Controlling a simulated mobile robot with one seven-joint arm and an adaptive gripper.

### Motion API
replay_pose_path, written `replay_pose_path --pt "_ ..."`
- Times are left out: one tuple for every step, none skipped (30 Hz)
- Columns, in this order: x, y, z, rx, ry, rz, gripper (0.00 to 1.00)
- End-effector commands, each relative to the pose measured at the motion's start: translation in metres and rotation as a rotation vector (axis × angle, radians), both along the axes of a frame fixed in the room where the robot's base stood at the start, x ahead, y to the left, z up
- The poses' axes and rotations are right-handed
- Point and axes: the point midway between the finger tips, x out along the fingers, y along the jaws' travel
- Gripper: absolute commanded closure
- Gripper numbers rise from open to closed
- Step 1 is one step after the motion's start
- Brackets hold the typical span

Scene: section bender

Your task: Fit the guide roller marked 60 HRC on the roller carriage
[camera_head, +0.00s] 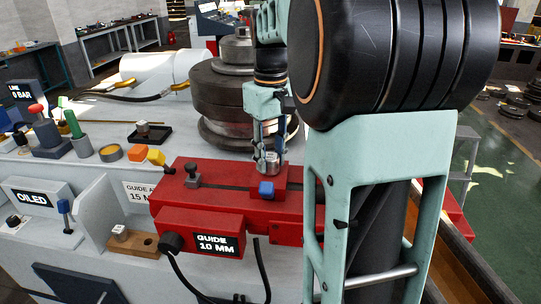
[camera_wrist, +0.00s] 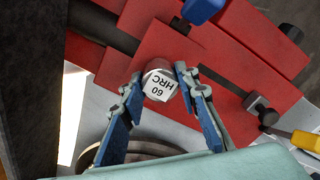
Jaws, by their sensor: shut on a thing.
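A metal guide roller (camera_wrist: 159,84) shows "60 HRC" on its pale top face, upside down in the wrist view. My gripper (camera_wrist: 161,78) is shut on it, with one finger on each side. In the head view the gripper (camera_head: 271,150) points down over the right part of the red roller carriage (camera_head: 200,217), just behind a blue knob (camera_head: 266,188). The roller also shows between the fingers there (camera_head: 271,158). Its underside is hidden, so I cannot tell whether it touches the carriage. The red carriage (camera_wrist: 115,60) lies beneath it in the wrist view.
A similar small part sits on a wooden block (camera_head: 146,244) at the front left, another in a black tray (camera_head: 160,138). A dark stack of discs (camera_head: 225,100) stands behind the carriage. A grey clamp knob (camera_head: 192,176) and yellow handle (camera_head: 157,157) stand to the left.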

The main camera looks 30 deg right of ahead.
Motion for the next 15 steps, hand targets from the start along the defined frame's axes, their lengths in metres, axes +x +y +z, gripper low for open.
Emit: replay_pose_path --pt "0.0002 -0.0001 -0.0015 -0.001 -0.001 0.0 1.0" --pt "0.0002 -0.0001 -0.0023 -0.001 -0.001 0.0 1.0" --pt "0.0002 -0.0001 -0.0033 -0.001 -0.001 0.0 1.0" --pt "0.0003 0.0 -0.004 -0.001 -0.001 0.0 1.0" --pt "0.0002 -0.0001 -0.0047 -0.001 -0.001 0.0 1.0" --pt "0.0002 -0.0001 -0.0056 -0.001 -0.001 0.0 1.0" --pt "0.0003 0.0 -0.0049 -0.001 -0.002 0.0 0.69" --pt "0.0003 0.0 -0.0046 -0.001 -0.002 0.0 0.66" --pt "0.0003 0.0 -0.0045 -0.001 -0.002 0.0 0.61" --pt "0.0003 0.0 -0.0046 -0.001 -0.001 0.0 0.58" --pt "0.0002 -0.0001 -0.0046 -0.001 -0.001 0.0 0.55" --pt "0.0002 -0.0001 -0.0046 -0.001 -0.001 0.0 0.51" --pt "0.0002 -0.0001 -0.0047 -0.001 -0.001 0.0 0.51" --pt "0.0002 0.0 -0.0047 0.0 -0.001 0.0 0.51" --pt "0.0001 0.0 -0.0048 0.0 -0.001 0.0 0.51"
